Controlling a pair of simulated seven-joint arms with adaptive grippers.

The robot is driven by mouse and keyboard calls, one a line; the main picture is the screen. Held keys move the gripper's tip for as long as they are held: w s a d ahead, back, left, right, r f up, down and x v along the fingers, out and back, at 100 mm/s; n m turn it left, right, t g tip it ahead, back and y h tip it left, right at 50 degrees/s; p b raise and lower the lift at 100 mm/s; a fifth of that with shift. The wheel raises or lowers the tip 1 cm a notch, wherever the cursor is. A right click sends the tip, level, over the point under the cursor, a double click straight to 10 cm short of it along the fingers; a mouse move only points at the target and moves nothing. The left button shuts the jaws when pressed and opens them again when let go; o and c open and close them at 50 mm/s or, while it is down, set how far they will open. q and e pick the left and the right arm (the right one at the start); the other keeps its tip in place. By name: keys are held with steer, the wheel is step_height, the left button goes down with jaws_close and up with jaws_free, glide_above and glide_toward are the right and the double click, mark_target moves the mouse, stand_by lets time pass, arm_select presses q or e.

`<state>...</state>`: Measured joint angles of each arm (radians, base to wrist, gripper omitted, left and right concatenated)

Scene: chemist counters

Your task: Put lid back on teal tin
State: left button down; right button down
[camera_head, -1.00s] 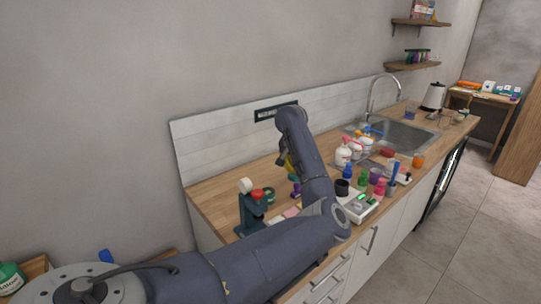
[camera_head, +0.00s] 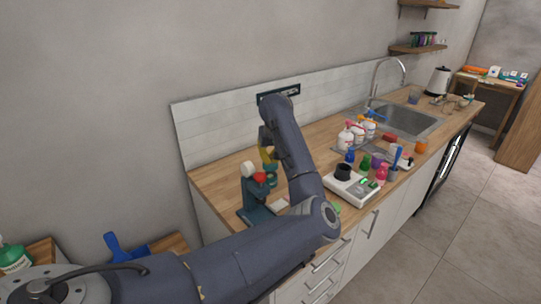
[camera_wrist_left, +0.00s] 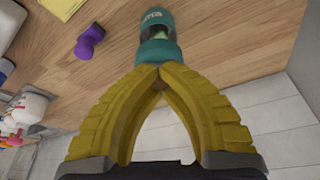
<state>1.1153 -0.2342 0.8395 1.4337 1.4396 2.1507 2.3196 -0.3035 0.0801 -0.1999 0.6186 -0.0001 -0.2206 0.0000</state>
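The teal tin (camera_wrist_left: 155,18) stands on the wooden counter at the top of the wrist view, with a pale label and an open, dark mouth. The teal lid (camera_wrist_left: 157,52) is at the tips of my left gripper (camera_wrist_left: 159,70), whose yellow fingers are closed together on it. The lid is close to the tin's mouth, with a visible gap between them. In the head view my left gripper (camera_head: 268,157) is above the tin (camera_head: 271,181), partly behind my arm. My right gripper is not in view.
A dark green microscope-like device (camera_head: 256,200) stands just left of the tin. A purple object (camera_wrist_left: 89,41) lies near the tin in the wrist view. A white scale (camera_head: 350,188) and several bottles stand to the right. The tiled wall (camera_head: 222,134) is close behind.

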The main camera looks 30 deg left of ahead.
arm_select(q)
steer(key=shift+f, duration=2.2)
steer(key=shift+f, duration=0.2)
stand_by(0.7)
steer(key=c, duration=0.9)
jaws_free()
steer(key=shift+c, duration=0.2)
steer(key=shift+r, duration=0.15)
steer(key=shift+r, duration=3.3)
jaws_close()
